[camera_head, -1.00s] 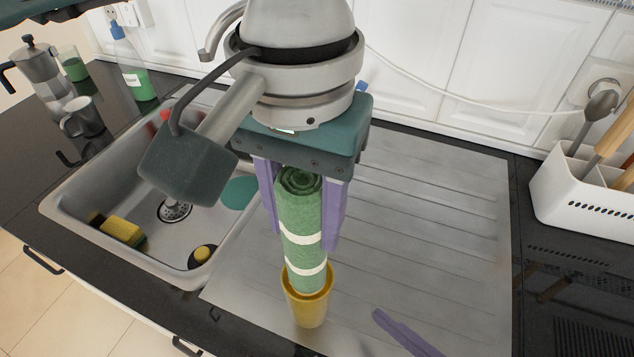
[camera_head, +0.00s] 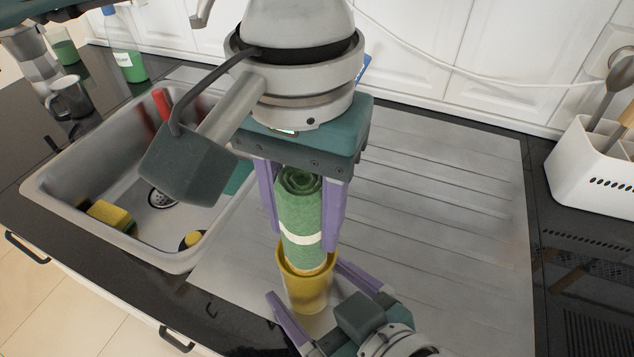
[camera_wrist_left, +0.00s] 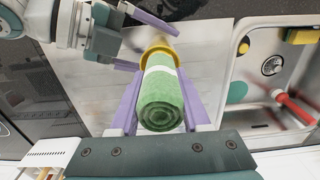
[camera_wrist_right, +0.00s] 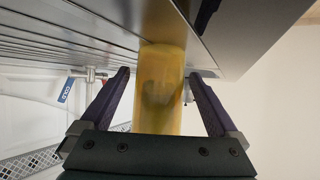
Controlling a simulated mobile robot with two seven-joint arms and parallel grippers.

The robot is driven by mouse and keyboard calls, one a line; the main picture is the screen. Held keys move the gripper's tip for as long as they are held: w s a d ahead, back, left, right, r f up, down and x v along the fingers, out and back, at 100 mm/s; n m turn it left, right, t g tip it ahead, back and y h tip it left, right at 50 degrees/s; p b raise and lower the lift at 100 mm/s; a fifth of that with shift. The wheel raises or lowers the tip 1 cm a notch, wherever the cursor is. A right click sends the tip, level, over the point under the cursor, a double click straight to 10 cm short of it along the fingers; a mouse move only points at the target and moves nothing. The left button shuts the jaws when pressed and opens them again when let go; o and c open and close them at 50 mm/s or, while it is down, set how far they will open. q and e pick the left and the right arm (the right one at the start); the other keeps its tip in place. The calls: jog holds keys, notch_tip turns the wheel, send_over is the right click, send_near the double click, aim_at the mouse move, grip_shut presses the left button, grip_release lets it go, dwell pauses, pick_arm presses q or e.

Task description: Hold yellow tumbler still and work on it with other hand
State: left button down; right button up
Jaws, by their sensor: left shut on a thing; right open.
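The yellow tumbler (camera_head: 307,289) stands upright on the grey drainboard, near its front edge. A rolled green cloth (camera_head: 299,205) with a white band has its lower end inside the tumbler's mouth. My left gripper (camera_head: 302,240) is shut on the cloth from above; the left wrist view also shows the cloth (camera_wrist_left: 160,105) between its fingers and the tumbler's rim (camera_wrist_left: 158,52) beyond. My right gripper (camera_head: 305,279) is open, coming from the front, one finger on each side of the tumbler. In the right wrist view the tumbler (camera_wrist_right: 160,90) is between the open fingers; contact cannot be told.
A sink (camera_head: 60,190) with a yellow sponge (camera_head: 112,214) is to the left. A mug (camera_head: 68,97) and a bottle (camera_head: 125,50) stand behind it. A white utensil holder (camera_head: 590,170) stands at right. The drainboard (camera_head: 440,200) is clear right of the tumbler.

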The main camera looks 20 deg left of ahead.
jog(key=c, duration=1.2)
dwell(0.8)
pick_arm(q)
jog(key=shift+f, duration=0.1)
jog(key=shift+f, duration=1.3)
